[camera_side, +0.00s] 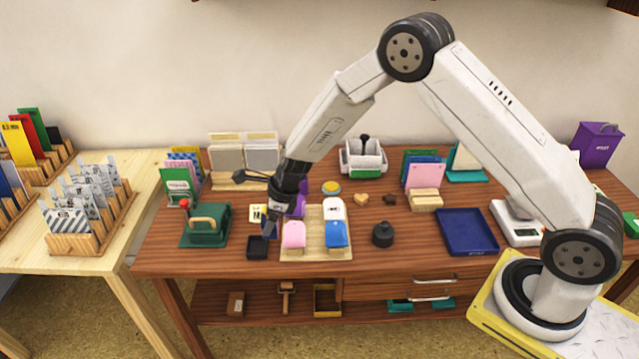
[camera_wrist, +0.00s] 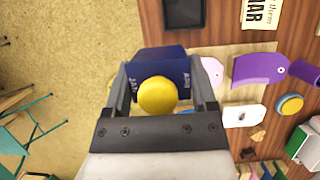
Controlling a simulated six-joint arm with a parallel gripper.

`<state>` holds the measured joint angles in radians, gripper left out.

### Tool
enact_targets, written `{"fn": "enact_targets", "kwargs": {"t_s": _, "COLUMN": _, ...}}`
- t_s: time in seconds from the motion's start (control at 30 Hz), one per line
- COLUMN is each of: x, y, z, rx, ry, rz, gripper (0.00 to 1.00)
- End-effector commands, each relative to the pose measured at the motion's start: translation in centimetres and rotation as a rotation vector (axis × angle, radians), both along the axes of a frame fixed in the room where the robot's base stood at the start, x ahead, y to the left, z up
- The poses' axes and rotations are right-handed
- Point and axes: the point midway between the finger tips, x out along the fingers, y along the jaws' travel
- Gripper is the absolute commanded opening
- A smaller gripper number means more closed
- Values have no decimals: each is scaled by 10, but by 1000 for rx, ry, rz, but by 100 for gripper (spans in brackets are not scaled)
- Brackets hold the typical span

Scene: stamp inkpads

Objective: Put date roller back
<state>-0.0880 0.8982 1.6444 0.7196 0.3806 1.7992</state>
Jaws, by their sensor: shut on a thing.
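The date roller is most likely the dark blue block (camera_wrist: 172,66) with a round yellow knob (camera_wrist: 157,96), seen in the wrist view. My gripper (camera_wrist: 161,88) is shut on it, with one finger at each side. In the side view my gripper (camera_side: 270,228) hangs low at the front left of the brown table, just left of the inkpad board. There the fingers hide most of the roller, and I cannot tell whether it touches anything below. A small black tray (camera_side: 257,251) lies close beside the gripper; it also shows in the wrist view (camera_wrist: 185,14).
A printed card (camera_side: 257,213) lies behind the tray. A green press (camera_side: 206,226) stands left. A black bottle (camera_side: 383,234) and blue tray (camera_side: 467,231) are right.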

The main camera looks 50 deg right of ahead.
Motion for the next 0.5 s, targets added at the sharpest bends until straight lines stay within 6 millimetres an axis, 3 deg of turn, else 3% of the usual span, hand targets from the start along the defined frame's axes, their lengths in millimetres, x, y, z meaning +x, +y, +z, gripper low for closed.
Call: {"fn": "enact_targets", "kwargs": {"t_s": 0.5, "x": 45, "y": 7, "z": -47, "rx": 0, "ry": 0, "rz": 0, "gripper": 5}}
